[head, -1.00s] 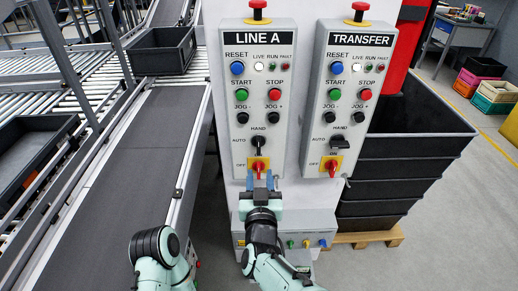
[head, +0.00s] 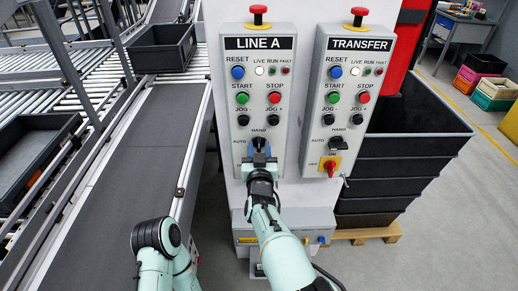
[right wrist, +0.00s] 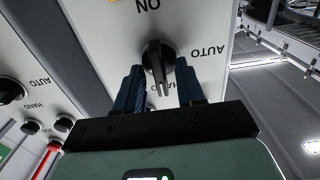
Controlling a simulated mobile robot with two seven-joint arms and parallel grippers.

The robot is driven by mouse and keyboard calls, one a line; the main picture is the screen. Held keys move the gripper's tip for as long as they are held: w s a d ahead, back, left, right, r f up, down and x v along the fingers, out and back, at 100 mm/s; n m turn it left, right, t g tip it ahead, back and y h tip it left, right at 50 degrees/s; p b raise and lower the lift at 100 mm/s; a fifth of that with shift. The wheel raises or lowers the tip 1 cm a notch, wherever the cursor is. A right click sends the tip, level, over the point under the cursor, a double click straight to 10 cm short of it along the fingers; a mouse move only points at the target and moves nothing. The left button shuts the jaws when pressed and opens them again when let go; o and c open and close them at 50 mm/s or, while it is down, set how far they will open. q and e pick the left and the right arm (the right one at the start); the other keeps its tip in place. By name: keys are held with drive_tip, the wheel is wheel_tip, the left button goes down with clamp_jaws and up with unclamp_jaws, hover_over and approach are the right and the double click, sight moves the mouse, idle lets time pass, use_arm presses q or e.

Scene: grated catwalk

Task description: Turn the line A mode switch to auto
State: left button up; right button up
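The line A mode switch (head: 259,143) is a black knob low on the LINE A panel (head: 238,80), with AUTO at its left and HAND above. In the upside-down right wrist view the knob (right wrist: 159,62) has its grip bar upright, on the HAND side rather than toward AUTO. My right gripper (head: 259,157) is at the knob from below. In the wrist view its blue fingers (right wrist: 158,85) are apart, one on each side of the knob; contact is unclear. The red-and-yellow switch under it is hidden by my gripper. My left gripper is out of view.
The TRANSFER panel (head: 354,80) stands close at the right, with its own black switch (head: 337,143) and red switch (head: 330,168). Red emergency buttons (head: 259,12) top the panels. A conveyor (head: 120,180) runs at the left; black crates (head: 400,170) are stacked at the right.

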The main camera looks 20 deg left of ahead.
clamp_jaws()
drive_tip(key=shift+r+n, duration=0.1)
drive_tip(key=shift+n, duration=0.3)
drive_tip(key=n, duration=0.3)
drive_tip(key=shift+s+a+n+p, duration=0.1)
drive_tip(key=shift+a+n+p, duration=0.05)
drive_tip(key=shift+n+p, duration=0.25)
drive_tip(key=n, duration=1.3)
drive_tip(key=shift+a+b, duration=0.2)
drive_tip(key=shift+b, duration=0.15)
drive_tip(key=shift+n, duration=0.3)
